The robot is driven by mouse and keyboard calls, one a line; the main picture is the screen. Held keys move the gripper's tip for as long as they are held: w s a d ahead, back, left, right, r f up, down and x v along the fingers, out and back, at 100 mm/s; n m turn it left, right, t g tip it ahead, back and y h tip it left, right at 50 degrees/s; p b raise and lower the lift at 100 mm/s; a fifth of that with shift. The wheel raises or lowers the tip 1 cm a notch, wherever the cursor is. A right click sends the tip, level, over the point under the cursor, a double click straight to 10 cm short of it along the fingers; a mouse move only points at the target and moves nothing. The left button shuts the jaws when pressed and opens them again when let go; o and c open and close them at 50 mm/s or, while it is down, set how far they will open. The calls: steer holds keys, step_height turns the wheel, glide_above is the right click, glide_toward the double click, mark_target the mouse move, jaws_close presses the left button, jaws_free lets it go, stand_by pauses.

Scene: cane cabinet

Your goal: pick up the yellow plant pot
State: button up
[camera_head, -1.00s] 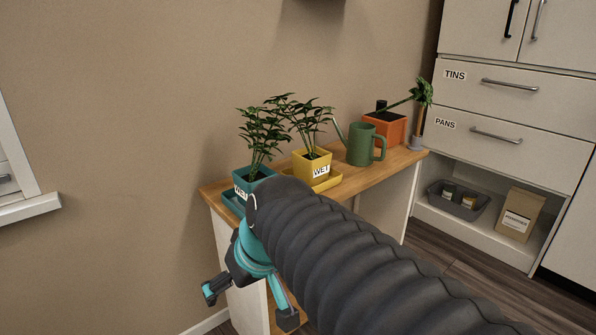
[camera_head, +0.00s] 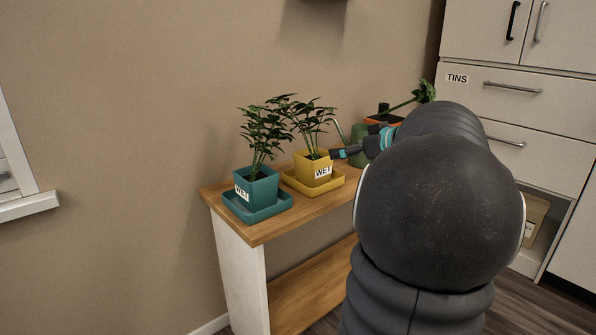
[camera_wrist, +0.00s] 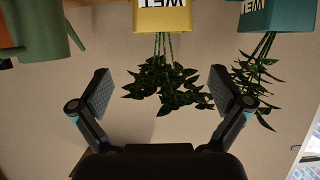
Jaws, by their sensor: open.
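The yellow plant pot (camera_head: 305,168) holds a leafy plant and has a white WET label. It stands upright in a yellow saucer (camera_head: 328,190) on the wooden bench. In the wrist view, which is upside down, the yellow pot (camera_wrist: 163,20) is at the top edge, partly cut off, with its plant hanging down in the picture. My gripper (camera_wrist: 162,82) is open and empty there, its fingers spread on either side of the foliage. In the head view my gripper (camera_head: 342,153) is just right of the pot; contact cannot be told.
A teal pot (camera_head: 263,188) with a plant and WET label stands close on the left in a teal saucer (camera_head: 273,211). A green watering can (camera_head: 357,135) is close on the right, partly hidden by my arm. An orange planter (camera_head: 384,120) is behind. The bench front (camera_head: 300,218) is bare.

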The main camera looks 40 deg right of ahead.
mark_target(317, 154)
steer(key=x, duration=0.8)
steer(key=shift+a, duration=0.15)
steer(key=shift+f+p+x, duration=0.15)
steer(key=shift+p+x, duration=0.1)
steer(key=shift+x, duration=1.1)
steer(key=shift+f+p+x, duration=0.2)
steer(key=shift+x, duration=1.2)
steer(key=shift+s+a, duration=0.1)
steer(key=shift+s, duration=0.1)
steer(key=c, duration=1.2)
steer(key=shift+r, duration=0.1)
steer(key=shift+c, duration=1.2)
steer(key=shift+r, duration=0.15)
